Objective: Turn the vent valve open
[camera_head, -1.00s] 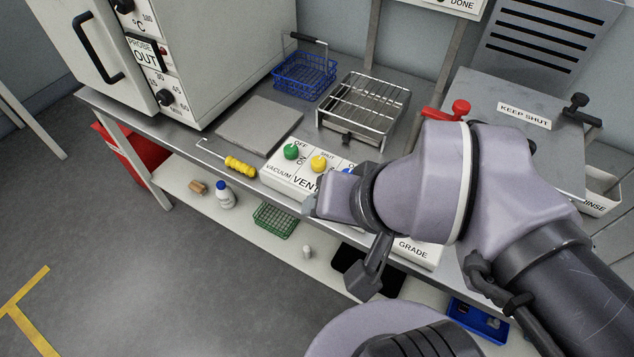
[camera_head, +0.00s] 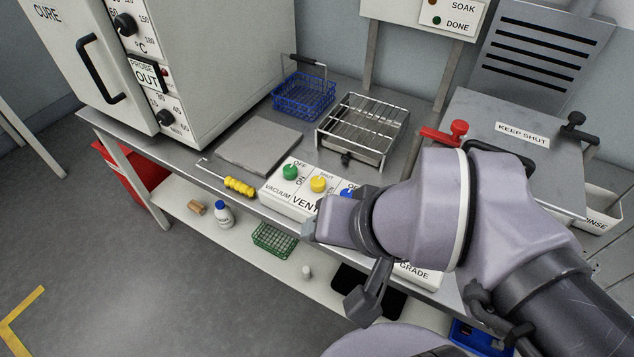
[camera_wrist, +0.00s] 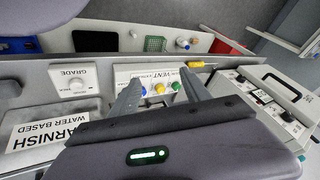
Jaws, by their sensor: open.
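The valve panel (camera_head: 283,203) is a white box at the bench's front edge, with a green, a yellow and a blue knob in a row. The yellow knob (camera_head: 318,184) is in the middle, near the words VENT and SHUT; it also shows in the wrist view (camera_wrist: 160,88). The green knob (camera_head: 290,172) is on its left, by VACUUM.
A yellow-handled tool (camera_head: 238,186) lies left of the panel. A grey plate (camera_head: 258,145), a blue basket (camera_head: 304,95) and a wire rack (camera_head: 362,130) stand behind it. A GRADE dial box (camera_wrist: 75,82) and a varnish container (camera_wrist: 48,127) are near my gripper.

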